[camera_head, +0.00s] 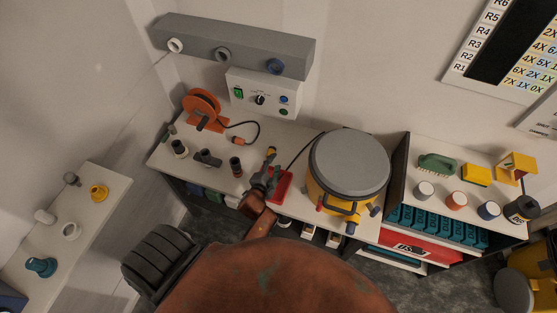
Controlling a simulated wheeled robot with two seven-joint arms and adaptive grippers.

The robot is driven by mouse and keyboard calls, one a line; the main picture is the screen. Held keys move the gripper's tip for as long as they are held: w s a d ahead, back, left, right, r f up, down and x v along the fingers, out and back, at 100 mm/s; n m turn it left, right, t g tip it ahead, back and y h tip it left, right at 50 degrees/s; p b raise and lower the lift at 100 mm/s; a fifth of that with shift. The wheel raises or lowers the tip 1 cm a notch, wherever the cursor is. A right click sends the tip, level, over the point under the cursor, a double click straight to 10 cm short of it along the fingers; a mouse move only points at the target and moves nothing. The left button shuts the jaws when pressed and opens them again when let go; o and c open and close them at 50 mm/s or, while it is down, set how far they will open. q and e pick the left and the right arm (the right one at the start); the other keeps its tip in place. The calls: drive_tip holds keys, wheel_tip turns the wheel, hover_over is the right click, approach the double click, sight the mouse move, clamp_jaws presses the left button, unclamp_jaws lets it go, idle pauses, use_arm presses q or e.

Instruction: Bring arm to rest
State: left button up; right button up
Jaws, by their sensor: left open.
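My left gripper (268,174) is at the end of my copper-coloured arm, over the front middle part of the white bench (222,187). It is small and dark in the picture, and its jaws are open. I see nothing clearly held in it. A red flat piece (283,186) shows right beside it; I cannot tell whether they touch. My own arm fills the bottom middle of the view and hides the floor and part of the bench front. My right gripper does not show.
A yellow drum with a grey lid (349,162) stands just right of the gripper. Dark fittings (208,159) and an orange hose reel (202,107) are to the left. A control box (262,94) is behind. A side shelf (72,205) and a right shelf (440,199) hold small parts.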

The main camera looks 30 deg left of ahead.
use_arm(q)
drive_tip(key=shift+s+d+r, duration=0.15)
drive_tip(key=shift+s+r, duration=0.15)
drive_tip(key=shift+r, duration=0.1)
drive_tip(key=shift+w+r, duration=0.1)
drive_tip(key=shift+r, duration=0.2)
